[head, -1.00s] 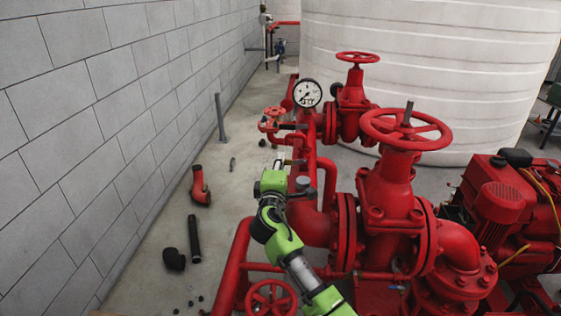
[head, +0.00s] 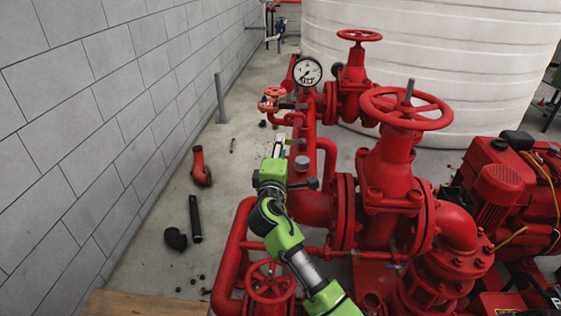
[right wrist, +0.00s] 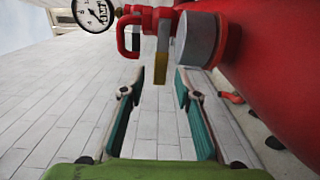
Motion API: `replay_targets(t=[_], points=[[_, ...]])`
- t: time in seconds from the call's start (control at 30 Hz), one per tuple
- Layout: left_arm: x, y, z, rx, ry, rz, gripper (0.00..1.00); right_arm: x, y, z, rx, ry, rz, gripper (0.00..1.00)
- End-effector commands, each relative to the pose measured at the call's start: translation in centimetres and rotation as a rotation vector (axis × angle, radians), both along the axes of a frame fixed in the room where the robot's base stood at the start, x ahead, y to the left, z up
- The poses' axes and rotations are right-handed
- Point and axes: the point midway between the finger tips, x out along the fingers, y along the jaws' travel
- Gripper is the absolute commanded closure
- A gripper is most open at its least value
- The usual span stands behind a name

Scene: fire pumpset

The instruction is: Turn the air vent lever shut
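A small lever with a yellow end (right wrist: 160,68) hangs beside a round grey cap (right wrist: 198,38) on the red pipe in the right wrist view. I take it to be the air vent lever; in the head view I cannot make it out clearly. My right gripper (right wrist: 158,90) is open, its teal-padded fingers spread to either side below the lever. Nothing is between the pads, and the lever's end is just beyond the fingertips. In the head view my right gripper (head: 279,148) is left of the red pipework, near the grey cap (head: 302,163). My left gripper is not in view.
A pressure gauge (head: 307,71) and a small red handwheel (head: 272,98) stand beyond the gripper. Large red valves and a pump crowd the right. A block wall (head: 100,110) bounds the left. Loose pipe pieces (head: 195,218) lie on the floor between.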

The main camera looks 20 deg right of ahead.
Motion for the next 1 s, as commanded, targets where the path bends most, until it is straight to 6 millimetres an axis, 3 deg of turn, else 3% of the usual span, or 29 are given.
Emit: replay_targets(t=[0.2,0.4,1.0], points=[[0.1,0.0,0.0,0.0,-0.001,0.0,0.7,-4.2,2.3,-0.1,0.003,0.001,0.0,0.7],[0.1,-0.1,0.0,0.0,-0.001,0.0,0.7,-6.5,3.5,0.0,0.001,-0.001,-0.001,0.7],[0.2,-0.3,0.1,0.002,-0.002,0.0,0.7,-7.1,3.8,0.1,0.001,-0.001,-0.001,0.7]])
